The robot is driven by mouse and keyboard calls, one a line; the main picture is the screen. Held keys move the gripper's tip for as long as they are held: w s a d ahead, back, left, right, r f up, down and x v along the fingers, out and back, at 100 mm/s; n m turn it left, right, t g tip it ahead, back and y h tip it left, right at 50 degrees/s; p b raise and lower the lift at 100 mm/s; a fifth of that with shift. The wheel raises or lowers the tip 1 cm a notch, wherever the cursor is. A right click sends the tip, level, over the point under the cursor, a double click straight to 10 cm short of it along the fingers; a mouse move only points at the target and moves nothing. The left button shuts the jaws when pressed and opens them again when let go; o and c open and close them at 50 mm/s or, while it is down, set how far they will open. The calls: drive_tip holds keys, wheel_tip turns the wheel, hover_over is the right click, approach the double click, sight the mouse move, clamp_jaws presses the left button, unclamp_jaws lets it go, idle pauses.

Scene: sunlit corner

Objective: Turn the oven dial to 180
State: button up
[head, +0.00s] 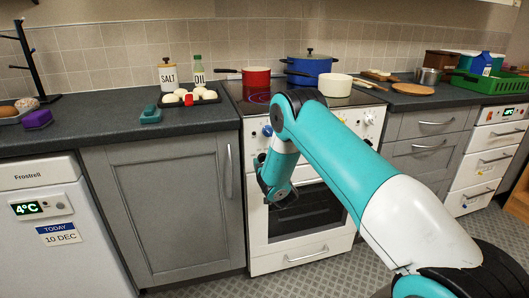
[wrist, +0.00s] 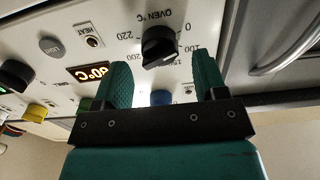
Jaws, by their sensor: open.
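The black oven dial (wrist: 158,46) is on the white control panel in the wrist view, under the words OVEN °C, with a ring of printed numbers including 0, 100, 200 and 220. I cannot tell exactly which number it points at. My gripper (wrist: 163,62) is open, its two teal fingers on either side of the dial's line and apart from it, with nothing between them. In the head view my gripper (head: 274,190) is in front of the white oven (head: 300,258), and my arm hides part of the panel, so the dial cannot be made out there.
In the wrist view, a lit display (wrist: 87,72), a grey light button (wrist: 50,46) and a yellow knob (wrist: 35,112) are near the dial. In the head view, a red pot (head: 256,76), blue pot (head: 310,68) and cream pan (head: 336,85) stand on the hob.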

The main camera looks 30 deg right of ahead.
drive_tip(key=shift+p+x, duration=0.4)
drive_tip(key=shift+x, duration=0.7)
drive_tip(key=c, duration=0.9)
drive_tip(key=shift+f+b, duration=0.15)
drive_tip(key=shift+b, duration=0.25)
